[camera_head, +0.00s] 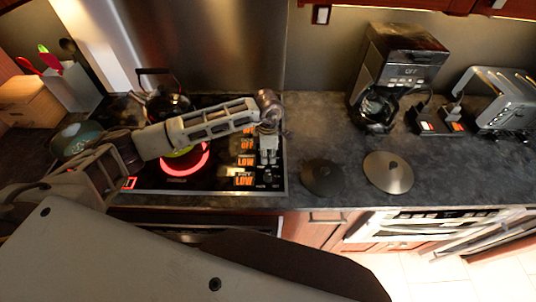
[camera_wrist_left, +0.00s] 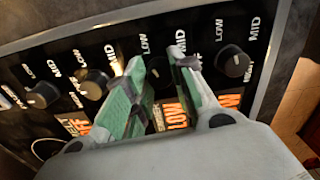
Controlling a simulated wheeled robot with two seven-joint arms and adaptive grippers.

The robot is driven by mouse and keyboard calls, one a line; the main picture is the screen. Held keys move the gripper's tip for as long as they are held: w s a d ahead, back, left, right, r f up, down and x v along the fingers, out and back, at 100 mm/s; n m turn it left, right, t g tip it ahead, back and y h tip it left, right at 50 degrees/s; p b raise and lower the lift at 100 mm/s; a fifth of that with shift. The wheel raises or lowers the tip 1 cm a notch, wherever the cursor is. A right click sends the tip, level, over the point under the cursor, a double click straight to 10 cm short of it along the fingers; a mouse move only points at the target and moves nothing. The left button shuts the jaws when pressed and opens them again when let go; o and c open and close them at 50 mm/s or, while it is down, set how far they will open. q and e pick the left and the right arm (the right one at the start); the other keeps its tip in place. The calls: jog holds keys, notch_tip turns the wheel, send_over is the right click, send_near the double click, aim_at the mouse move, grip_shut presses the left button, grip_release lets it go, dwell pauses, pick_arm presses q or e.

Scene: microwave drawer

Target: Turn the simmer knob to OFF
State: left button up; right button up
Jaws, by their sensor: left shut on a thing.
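The stove's control panel (camera_wrist_left: 70,55) has a row of round black knobs. The label by the knob (camera_wrist_left: 160,74) between my left fingers reads as simmer, partly hidden. The orange display (camera_wrist_left: 176,115) beside it reads LOW. My left gripper (camera_wrist_left: 158,62) is shut on this knob, one green-padded finger on each side. In the head view my left gripper (camera_head: 268,156) reaches down onto the panel at the cooktop's right side, hiding most knobs. My right gripper is not in view.
A neighbouring knob (camera_wrist_left: 233,62) sits close to the right finger, another knob (camera_wrist_left: 95,83) to the left. A burner (camera_head: 185,160) glows red under my arm. A kettle (camera_head: 163,100) stands behind. Two round lids (camera_head: 388,172) lie on the counter to the right, near a coffee maker (camera_head: 400,65).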

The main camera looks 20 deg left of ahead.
pick_arm(q)
jog(key=shift+n+b, duration=0.95)
jog(key=shift+n, duration=0.35)
jog(key=n+b, duration=0.2)
jog(key=n, duration=0.2)
jog(key=n+b, duration=0.2)
jog(key=n, duration=0.2)
jog(key=shift+n+b, duration=0.55)
jog(key=shift+n, duration=0.95)
jog(key=shift+r, duration=0.1)
jog(key=o, duration=1)
jog(key=shift+o, duration=0.2)
